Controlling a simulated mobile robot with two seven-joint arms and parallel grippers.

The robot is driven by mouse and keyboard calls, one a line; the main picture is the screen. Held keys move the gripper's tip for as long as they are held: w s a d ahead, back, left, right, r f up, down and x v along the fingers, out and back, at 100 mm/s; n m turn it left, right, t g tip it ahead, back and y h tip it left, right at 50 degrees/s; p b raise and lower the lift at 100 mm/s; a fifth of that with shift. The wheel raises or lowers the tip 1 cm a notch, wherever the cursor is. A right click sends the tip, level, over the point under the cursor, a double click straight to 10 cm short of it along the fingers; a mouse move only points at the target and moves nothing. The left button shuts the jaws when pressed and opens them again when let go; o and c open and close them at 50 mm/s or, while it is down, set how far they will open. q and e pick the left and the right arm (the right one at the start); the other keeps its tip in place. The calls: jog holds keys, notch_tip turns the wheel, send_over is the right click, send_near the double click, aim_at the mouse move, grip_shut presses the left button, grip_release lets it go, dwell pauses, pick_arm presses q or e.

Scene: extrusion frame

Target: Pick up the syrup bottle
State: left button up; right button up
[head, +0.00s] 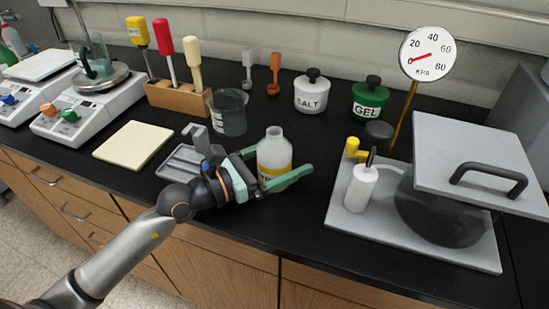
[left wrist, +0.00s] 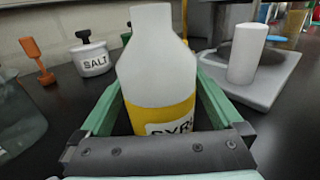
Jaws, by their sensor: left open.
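The syrup bottle (head: 273,154) is white with a yellow label band and stands upright on the black counter in the head view. It fills the middle of the left wrist view (left wrist: 158,75), its label lettering partly cut off by my gripper. My left gripper (head: 278,168) is open, with its green fingers on either side of the bottle. In the left wrist view a small gap shows between the bottle and the right finger; whether the left finger touches cannot be told. My right gripper is not in view.
A grey tray (head: 181,165) and a dark beaker (head: 229,113) stand left of and behind the bottle. Salt (head: 311,95) and gel (head: 370,101) jars stand behind. A grey base plate (head: 430,248) with a vessel lies to the right. The counter's front edge is close.

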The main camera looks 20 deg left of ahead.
pick_arm(q)
jog(key=shift+w+d, duration=0.2)
jog(key=shift+c, duration=0.4)
jog(key=c, duration=1.3)
